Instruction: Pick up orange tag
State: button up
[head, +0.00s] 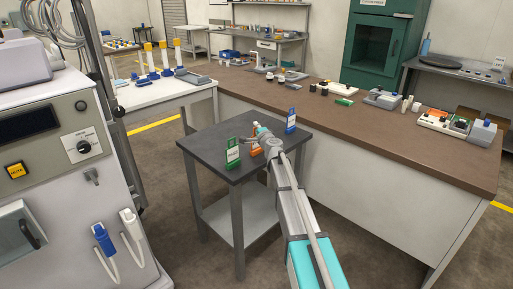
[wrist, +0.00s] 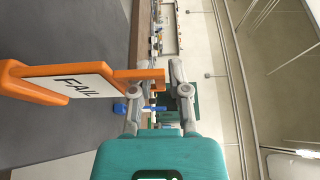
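The orange tag (head: 255,152) stands on the small dark table, partly hidden by my gripper in the head view. In the wrist view the orange tag (wrist: 130,76) is large at the left, with a white label reading FAIL, and appears turned sideways. My gripper (head: 262,134) is over the table right beside the tag. In the wrist view the fingers of my gripper (wrist: 158,82) are spread, with the near end of the tag across the gap between them.
A green tag (head: 232,153) stands left of the orange one on the dark table (head: 215,138), and a blue tag (head: 291,120) stands at its right. A long brown counter (head: 400,135) lies behind. A large machine (head: 60,150) stands at the left.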

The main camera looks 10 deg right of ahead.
grip_shut()
jog(key=shift+r, duration=0.15)
notch_tip(320, 180, up, 2)
jog(key=p, duration=0.2)
jog(key=shift+r+p, duration=0.15)
jog(key=shift+p, duration=0.15)
jog(key=s+r+p, duration=1)
jog(key=s, duration=0.4)
jog(key=shift+r, duration=0.2)
jog(key=shift+d, duration=0.1)
